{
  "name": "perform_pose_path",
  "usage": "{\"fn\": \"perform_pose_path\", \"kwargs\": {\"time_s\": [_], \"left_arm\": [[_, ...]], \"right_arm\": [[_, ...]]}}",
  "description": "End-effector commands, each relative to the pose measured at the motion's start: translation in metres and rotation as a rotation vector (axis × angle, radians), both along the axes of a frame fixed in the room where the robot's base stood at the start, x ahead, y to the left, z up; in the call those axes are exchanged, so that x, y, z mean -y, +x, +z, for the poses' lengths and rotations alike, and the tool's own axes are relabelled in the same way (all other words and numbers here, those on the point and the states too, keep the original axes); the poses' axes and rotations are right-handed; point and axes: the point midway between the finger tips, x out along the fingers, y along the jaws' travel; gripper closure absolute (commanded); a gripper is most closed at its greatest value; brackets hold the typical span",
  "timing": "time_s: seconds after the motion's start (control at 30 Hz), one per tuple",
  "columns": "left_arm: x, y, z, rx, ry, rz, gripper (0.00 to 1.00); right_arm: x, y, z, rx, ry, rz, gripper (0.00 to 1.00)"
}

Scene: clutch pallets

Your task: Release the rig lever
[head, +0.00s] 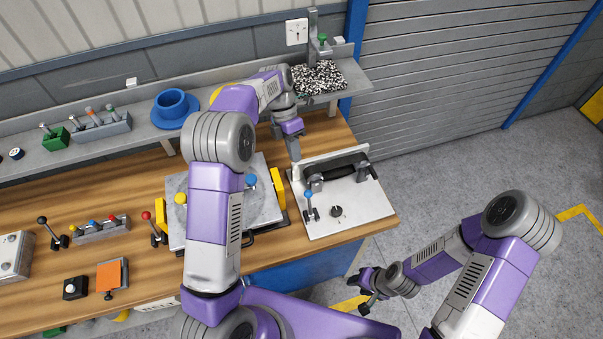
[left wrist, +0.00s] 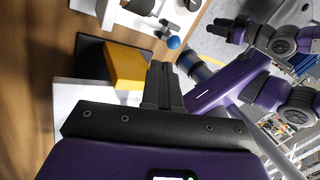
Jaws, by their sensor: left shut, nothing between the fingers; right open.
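A white rig plate (head: 355,215) lies on the right end of the wooden bench. It carries a lever with a blue knob (head: 308,194) at its left side, a dark curved part across the back and a small black knob (head: 337,211). My left gripper (head: 295,152) is shut and empty, pointing down near the rig's back left corner, apart from the lever. In the left wrist view its closed fingers (left wrist: 163,85) show, with the blue knob (left wrist: 173,43) beyond them. My right gripper (head: 368,287) is open and empty, off the bench's front edge.
Left of the rig is a grey plate (head: 260,209) with yellow side blocks (head: 278,188) and blue and yellow knobs. A red-knobbed lever (head: 148,217) and several small levers stand further left. A shelf behind holds a blue round part (head: 173,106). Open floor lies right of the bench.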

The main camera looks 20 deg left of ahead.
Motion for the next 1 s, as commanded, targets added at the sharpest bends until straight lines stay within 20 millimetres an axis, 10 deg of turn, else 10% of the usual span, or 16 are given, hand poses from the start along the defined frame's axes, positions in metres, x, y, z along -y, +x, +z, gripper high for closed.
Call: {"fn": "perform_pose_path", "kwargs": {"time_s": [0.6,1.0], "left_arm": [[0.027,-0.03,-0.08,-0.004,0.0,0.0,1.0],[0.03,-0.032,-0.089,-0.001,0.001,0.0,1.0]], "right_arm": [[0.0,0.0,-0.004,0.001,0.0,0.0,0.57],[0.0,0.0,-0.004,0.001,0.0,0.0,0.57]]}}
